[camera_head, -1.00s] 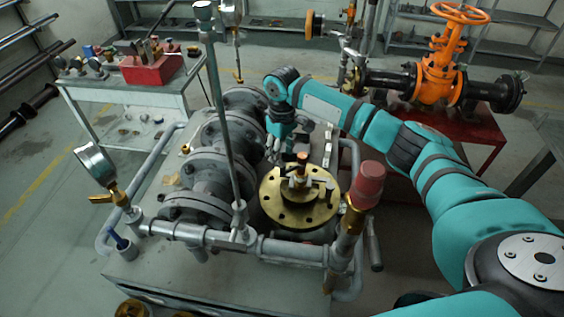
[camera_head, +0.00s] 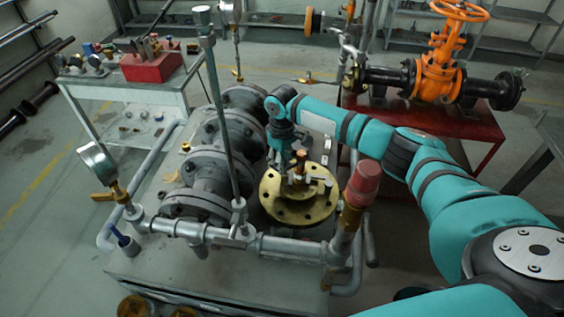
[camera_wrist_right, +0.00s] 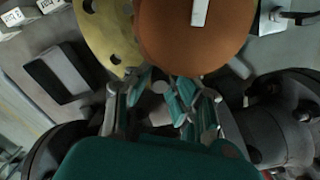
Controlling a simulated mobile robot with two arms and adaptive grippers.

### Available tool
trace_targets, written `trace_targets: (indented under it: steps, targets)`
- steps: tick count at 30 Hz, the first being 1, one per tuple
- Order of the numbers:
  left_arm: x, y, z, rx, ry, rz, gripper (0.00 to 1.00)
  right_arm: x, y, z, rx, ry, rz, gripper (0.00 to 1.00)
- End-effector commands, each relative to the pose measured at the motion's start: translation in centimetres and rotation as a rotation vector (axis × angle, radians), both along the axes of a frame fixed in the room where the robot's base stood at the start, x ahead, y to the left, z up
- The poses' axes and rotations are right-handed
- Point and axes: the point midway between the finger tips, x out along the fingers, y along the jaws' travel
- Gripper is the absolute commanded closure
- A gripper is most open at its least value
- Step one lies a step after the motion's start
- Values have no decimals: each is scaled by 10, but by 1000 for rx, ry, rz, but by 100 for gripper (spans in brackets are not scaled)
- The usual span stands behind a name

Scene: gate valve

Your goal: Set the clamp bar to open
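The brass flange (camera_head: 297,210) lies flat on the pipe assembly in the middle of the bench. On it stand a raised fitting and a copper-coloured knob (camera_head: 301,154). I cannot clearly tell which of these parts is the clamp bar. My right gripper (camera_head: 284,164) points down at the far left side of the fitting. In the right wrist view a large copper-brown disc (camera_wrist_right: 195,38) sits beyond the fingers, over the brass flange (camera_wrist_right: 108,38). The fingers (camera_wrist_right: 160,92) look apart, with a small grey round end between them; contact is unclear. My left gripper is out of view.
A tall grey rod (camera_head: 226,120) rises just left of the flange. A red-capped fitting (camera_head: 362,185) stands to its right, a gauge (camera_head: 97,163) at the left. An orange valve (camera_head: 440,65) on a red stand is behind my right arm.

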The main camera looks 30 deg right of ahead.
Motion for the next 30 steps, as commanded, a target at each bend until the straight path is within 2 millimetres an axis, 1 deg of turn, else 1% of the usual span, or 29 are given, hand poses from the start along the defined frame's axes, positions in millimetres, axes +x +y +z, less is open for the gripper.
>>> trace_targets:
  steps: [1,4,17,23,30]
  targets:
    - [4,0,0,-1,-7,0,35,0,0,0,0,-1,0,100]
    - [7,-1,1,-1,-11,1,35,0,0,0,0,-1,1,100]
    - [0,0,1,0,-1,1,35,2,-2,1,1,-1,-21,100]
    - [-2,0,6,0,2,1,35,10,-11,2,2,0,-109,100]
    - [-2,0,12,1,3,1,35,25,-34,1,3,1,-302,100]
